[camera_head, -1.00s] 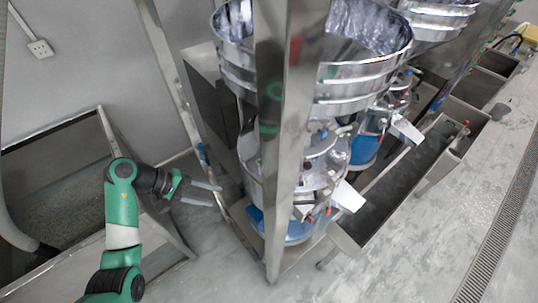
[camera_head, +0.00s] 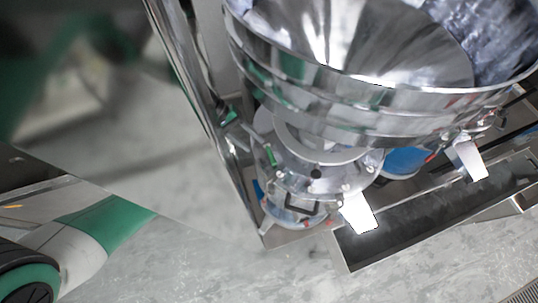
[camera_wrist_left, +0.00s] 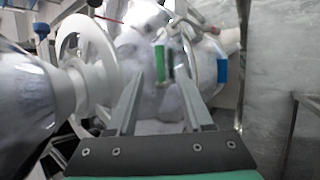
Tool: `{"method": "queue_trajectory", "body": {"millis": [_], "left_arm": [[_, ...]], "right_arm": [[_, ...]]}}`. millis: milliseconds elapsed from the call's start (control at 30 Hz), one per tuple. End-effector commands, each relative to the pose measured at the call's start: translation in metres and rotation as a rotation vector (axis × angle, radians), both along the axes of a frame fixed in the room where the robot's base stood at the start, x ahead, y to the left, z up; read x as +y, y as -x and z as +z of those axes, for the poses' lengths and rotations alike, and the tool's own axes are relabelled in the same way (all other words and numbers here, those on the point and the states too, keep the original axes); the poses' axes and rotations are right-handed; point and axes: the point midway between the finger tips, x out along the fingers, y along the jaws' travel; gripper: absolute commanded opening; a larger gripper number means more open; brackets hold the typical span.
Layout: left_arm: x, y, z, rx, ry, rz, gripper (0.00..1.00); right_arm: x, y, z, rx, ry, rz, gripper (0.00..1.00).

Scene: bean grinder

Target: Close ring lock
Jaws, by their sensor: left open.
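The grinder body (camera_head: 310,178) stands under a wide steel hopper (camera_head: 345,85). A small green handle (camera_head: 270,155), which looks like part of the ring lock, sits on the body's left side; it also shows in the left wrist view (camera_wrist_left: 160,57). In that view my left gripper (camera_wrist_left: 160,74) is open, with its two grey fingers pointing at the body and the green handle between their tips in the picture. I cannot tell whether they touch it. In the head view the left gripper is mostly hidden beside the frame post. My right gripper is out of view.
A steel post (camera_head: 190,80) stands left of the grinder. A white wheel-like collar (camera_wrist_left: 88,65) and a blue patch (camera_wrist_left: 222,68) flank the fingers.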

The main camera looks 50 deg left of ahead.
Motion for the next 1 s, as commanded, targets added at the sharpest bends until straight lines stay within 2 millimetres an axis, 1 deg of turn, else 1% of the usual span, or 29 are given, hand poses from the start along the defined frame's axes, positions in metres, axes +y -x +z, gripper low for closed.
{"method": "queue_trajectory", "body": {"millis": [33, 100, 167, 200, 300, 400, 533, 733, 767, 800, 967, 1000], "left_arm": [[-0.007, -0.004, -0.020, 0.000, 0.000, -0.003, 0.51], [-0.016, -0.009, -0.034, 0.000, 0.000, -0.004, 0.51], [-0.024, -0.013, -0.035, 0.004, 0.002, -0.004, 0.51], [-0.029, -0.015, -0.042, 0.005, 0.003, -0.002, 0.51], [-0.038, -0.021, -0.055, 0.003, 0.001, -0.002, 0.51], [-0.044, -0.025, -0.064, 0.002, 0.001, -0.002, 0.51], [-0.047, -0.027, -0.069, 0.001, 0.000, 0.000, 0.51], [-0.047, -0.027, -0.069, 0.001, 0.000, 0.001, 0.51], [-0.047, -0.027, -0.069, 0.000, 0.000, 0.000, 0.47], [-0.047, -0.027, -0.069, 0.000, 0.000, 0.000, 0.40], [-0.047, -0.027, -0.069, 0.000, 0.000, 0.000, 0.11], [-0.047, -0.027, -0.069, 0.000, 0.000, 0.000, 0.04]], "right_arm": [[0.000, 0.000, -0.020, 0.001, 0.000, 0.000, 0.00], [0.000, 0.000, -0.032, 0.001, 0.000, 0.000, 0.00], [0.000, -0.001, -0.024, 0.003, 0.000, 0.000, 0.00], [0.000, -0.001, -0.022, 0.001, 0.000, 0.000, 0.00], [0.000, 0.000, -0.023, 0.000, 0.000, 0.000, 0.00], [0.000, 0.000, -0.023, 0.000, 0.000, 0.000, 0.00], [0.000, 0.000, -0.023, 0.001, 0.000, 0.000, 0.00], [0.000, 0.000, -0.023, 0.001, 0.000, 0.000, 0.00], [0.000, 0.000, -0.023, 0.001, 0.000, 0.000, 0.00], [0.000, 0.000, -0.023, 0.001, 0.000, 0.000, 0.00], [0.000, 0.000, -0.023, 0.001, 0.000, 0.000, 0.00], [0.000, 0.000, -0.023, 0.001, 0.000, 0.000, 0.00]]}}
